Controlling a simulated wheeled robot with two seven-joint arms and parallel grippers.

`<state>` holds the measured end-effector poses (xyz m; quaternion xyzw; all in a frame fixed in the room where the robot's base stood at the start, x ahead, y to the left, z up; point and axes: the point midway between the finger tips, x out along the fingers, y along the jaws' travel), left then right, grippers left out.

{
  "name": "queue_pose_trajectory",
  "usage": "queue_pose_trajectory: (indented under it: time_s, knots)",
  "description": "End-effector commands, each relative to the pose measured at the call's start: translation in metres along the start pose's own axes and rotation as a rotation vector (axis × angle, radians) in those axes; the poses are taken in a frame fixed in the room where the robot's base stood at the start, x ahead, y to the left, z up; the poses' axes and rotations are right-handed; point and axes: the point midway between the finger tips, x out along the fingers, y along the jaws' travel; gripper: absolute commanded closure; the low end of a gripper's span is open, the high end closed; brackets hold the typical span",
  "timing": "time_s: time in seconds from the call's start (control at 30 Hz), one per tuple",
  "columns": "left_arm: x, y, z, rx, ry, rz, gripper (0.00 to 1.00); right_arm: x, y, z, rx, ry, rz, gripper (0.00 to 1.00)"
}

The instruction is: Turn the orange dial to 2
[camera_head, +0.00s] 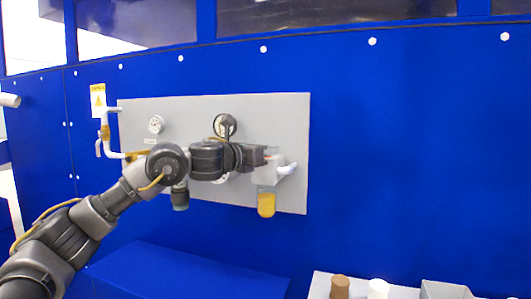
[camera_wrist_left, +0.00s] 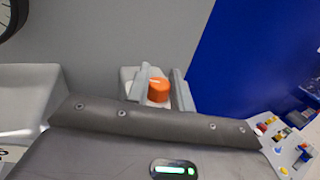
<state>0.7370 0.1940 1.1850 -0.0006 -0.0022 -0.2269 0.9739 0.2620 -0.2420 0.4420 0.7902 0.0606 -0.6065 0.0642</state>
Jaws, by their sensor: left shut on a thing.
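The orange dial (camera_wrist_left: 158,89) shows in the left wrist view as a short round knob on a pale housing (camera_wrist_left: 127,76). My left gripper (camera_wrist_left: 161,80) has one finger on each side of it and is shut on it. In the head view my left gripper (camera_head: 268,157) reaches the right part of the grey panel (camera_head: 220,104), and the dial is mostly hidden there by the fingers. The number the dial points to cannot be read. My right gripper is in neither view.
The panel is on a blue wall (camera_head: 420,150). A gauge (camera_head: 156,124) and a black round fitting (camera_head: 225,125) sit on it. A yellow part (camera_head: 266,205) hangs below the housing. A brown cylinder (camera_head: 340,287) and a white one (camera_head: 378,289) stand at the bottom right.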

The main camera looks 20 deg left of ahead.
Motion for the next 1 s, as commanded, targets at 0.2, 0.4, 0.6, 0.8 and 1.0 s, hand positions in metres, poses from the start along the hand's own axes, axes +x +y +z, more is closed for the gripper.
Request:
queue_pose_trajectory:
  time_s: [0.2, 0.4, 0.6, 0.8, 1.0]
  knots:
    - [0.002, -0.001, -0.008, 0.002, 0.017, -0.089, 1.00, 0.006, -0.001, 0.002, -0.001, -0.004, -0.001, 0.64]
    - [0.001, -0.001, -0.008, 0.002, 0.018, -0.125, 1.00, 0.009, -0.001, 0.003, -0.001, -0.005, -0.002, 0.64]
    - [0.001, -0.001, -0.008, 0.002, 0.017, -0.133, 1.00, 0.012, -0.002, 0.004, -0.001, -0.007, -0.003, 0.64]
    - [0.001, -0.002, -0.008, 0.003, 0.017, -0.133, 1.00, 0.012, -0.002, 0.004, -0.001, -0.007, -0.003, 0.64]
    - [0.001, -0.002, -0.006, 0.002, 0.012, -0.132, 0.57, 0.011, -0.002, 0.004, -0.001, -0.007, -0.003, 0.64]
